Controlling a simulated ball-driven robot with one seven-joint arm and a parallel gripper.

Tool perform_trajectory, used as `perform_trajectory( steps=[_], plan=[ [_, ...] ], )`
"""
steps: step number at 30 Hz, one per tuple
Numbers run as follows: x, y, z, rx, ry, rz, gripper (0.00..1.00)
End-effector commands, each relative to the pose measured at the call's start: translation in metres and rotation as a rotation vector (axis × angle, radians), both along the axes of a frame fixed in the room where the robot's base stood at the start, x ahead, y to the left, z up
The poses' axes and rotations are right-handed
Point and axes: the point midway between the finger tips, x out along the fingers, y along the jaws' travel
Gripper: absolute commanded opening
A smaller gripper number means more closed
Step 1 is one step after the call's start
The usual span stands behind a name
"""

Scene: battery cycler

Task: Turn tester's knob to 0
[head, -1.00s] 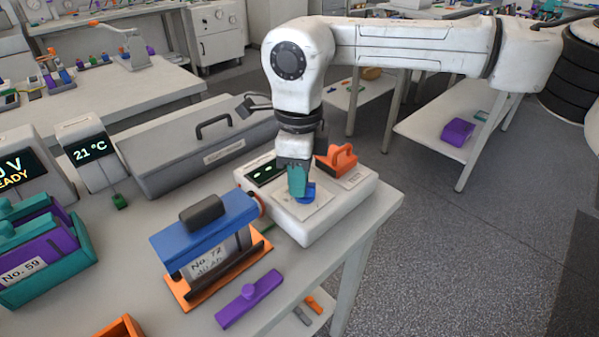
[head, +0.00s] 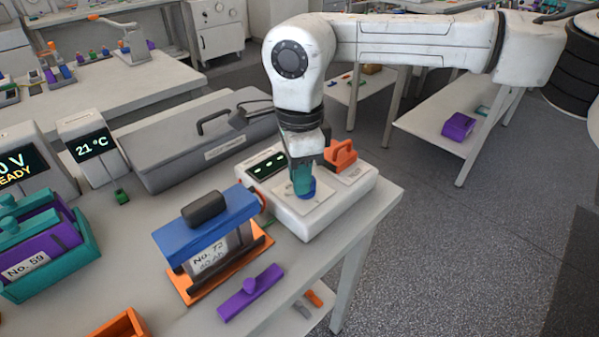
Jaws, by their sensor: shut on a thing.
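The tester (head: 318,220) is a white box with a dark display (head: 267,166) showing green marks too small to read. Its blue knob (head: 307,195) sits on a pale plate on top. My gripper (head: 303,186) points down from above and is shut on the knob. The teal fingers hide most of the knob, so its pointer and the scale marks cannot be read.
An orange handled part (head: 341,155) sits on the tester, right behind my gripper. A blue-topped battery unit labelled No. 72 (head: 205,228) stands at the left front, with a purple bar (head: 250,292) near it. A grey case (head: 200,150) lies behind. The table edge is close on the right.

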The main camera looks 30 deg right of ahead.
Motion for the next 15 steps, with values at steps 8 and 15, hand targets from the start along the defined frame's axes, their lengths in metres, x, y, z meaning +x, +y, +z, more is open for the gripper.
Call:
perform_trajectory(
  steps=[8, 15],
  plan=[
    [0.0009, 0.0005, 0.0011, 0.001, -0.004, 0.002, 0.22],
    [0.0005, 0.0002, 0.0006, 0.001, -0.002, 0.0, 0.45]
  ],
)
